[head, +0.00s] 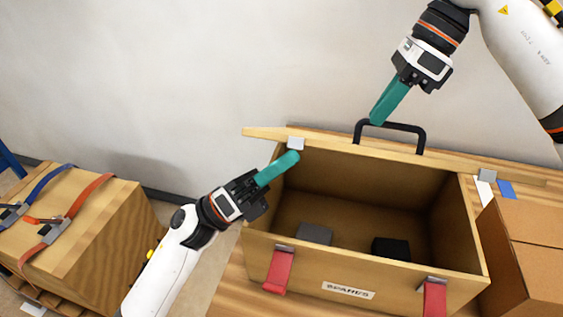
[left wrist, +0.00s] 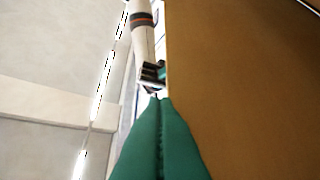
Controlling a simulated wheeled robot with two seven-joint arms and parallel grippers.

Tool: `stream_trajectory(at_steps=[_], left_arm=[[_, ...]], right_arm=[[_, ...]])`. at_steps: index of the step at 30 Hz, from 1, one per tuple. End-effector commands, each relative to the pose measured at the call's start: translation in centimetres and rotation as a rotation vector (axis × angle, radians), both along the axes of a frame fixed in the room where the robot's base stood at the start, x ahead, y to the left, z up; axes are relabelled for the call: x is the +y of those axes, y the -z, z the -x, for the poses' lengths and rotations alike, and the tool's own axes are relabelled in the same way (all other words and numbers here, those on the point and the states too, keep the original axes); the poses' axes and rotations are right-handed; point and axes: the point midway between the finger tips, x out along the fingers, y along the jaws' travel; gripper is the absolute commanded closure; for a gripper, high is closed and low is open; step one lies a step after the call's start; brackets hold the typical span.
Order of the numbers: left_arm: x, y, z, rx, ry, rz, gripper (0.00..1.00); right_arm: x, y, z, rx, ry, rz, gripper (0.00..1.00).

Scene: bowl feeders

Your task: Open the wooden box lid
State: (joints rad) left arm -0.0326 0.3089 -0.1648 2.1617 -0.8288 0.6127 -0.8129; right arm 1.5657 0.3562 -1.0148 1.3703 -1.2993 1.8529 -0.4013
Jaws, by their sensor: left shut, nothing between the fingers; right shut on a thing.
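The wooden box (head: 262,243), labelled SPARES, stands with its inside exposed. Its lid (head: 330,144) is raised at the back and shows nearly edge-on, with a black handle (head: 405,127) on it. My right gripper (head: 377,119) is shut on the handle at its left corner. My left gripper (head: 294,156) is shut and empty near the box's back left corner, beside the lid's left end. In the left wrist view its closed green fingers (left wrist: 160,105) lie alongside a brown wooden panel (left wrist: 245,90), apparently the lid; contact cannot be told.
A grey block (head: 315,234) and a black block (head: 391,249) lie inside the box. Red latch straps (head: 278,270) hang on its front. A cardboard carton (head: 535,250) stands close at the right. A strapped wooden crate (head: 110,235) stands at the left. A wall rises behind.

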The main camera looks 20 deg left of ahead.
Motion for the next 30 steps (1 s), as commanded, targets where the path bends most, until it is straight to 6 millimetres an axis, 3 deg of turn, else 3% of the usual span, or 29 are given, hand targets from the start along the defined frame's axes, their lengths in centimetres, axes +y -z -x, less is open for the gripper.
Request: stream_trajectory(at_steps=[1, 12, 18, 19, 23, 30], left_arm=[[0.0, 0.1, 0.0, 0.0, 0.0, 0.0, 1.0], [0.0, -1.6, -1.0, -0.003, 0.0, 0.0, 1.0], [0.0, -1.5, -0.9, -0.001, -0.001, 0.001, 1.0], [0.0, -1.5, -0.9, -0.001, -0.001, 0.001, 1.0], [0.0, -1.5, -1.0, -0.001, -0.001, 0.0, 1.0], [0.1, -1.3, -1.2, 0.007, -0.006, -0.001, 1.0]], right_arm=[[-0.2, 0.9, -0.5, 0.0, 0.018, 0.012, 1.0], [-0.2, 0.9, -0.5, 0.0, 0.018, 0.012, 1.0], [-0.2, 0.9, -0.5, 0.0, 0.018, 0.012, 1.0], [-0.2, 0.9, -0.5, 0.0, 0.018, 0.012, 0.88], [-0.2, 0.8, -0.5, -0.002, 0.017, 0.012, 0.67], [-0.2, 0.6, -0.4, -0.004, 0.013, 0.011, 0.67]])
